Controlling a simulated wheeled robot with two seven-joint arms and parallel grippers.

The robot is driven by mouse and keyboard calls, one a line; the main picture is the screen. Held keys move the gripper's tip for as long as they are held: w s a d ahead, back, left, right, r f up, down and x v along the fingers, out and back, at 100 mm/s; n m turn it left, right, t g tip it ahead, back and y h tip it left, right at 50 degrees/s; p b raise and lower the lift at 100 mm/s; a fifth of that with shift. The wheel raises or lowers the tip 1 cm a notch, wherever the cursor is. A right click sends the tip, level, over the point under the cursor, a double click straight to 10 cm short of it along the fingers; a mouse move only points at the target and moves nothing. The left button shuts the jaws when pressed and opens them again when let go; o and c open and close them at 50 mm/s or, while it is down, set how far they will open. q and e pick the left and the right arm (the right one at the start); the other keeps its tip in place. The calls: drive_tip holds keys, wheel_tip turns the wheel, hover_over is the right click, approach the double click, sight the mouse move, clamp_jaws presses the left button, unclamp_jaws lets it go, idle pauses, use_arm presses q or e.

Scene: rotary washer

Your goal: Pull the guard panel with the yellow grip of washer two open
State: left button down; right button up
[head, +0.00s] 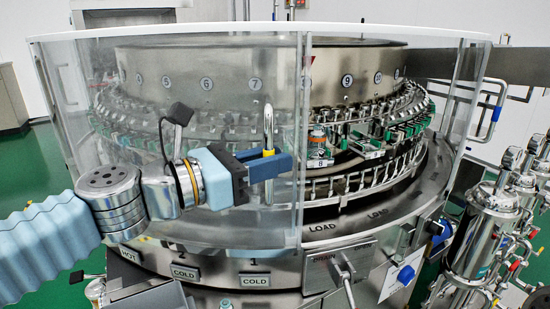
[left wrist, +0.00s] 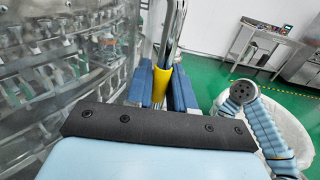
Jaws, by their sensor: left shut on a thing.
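The guard panel (head: 225,110) is a curved clear sheet at the front left of the round washer in the head view. Its upright metal handle (head: 268,122) stands near the panel's right edge and has a yellow grip (head: 267,153). My left gripper (head: 272,166) is shut on the yellow grip. In the left wrist view, the yellow grip (left wrist: 162,80) shows between my blue fingers (left wrist: 160,92); its lower part is hidden by the gripper. Right of the panel's edge the carousel shows clearly, without haze, up to another clear pane at the far right. My right gripper is not in view.
Numbered stations ring the washer's drum (head: 220,70). A steel filter housing (head: 480,230) with pipes and valves stands at the right. A blue knob (head: 405,274) sits on the lower front. Green floor lies open at the left.

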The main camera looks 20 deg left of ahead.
use_arm(q)
drive_tip(key=c, duration=1.1)
unclamp_jaws()
drive_tip(key=v, duration=1.4)
drive_tip(key=shift+p, duration=0.35)
drive_tip(key=shift+d, duration=0.1)
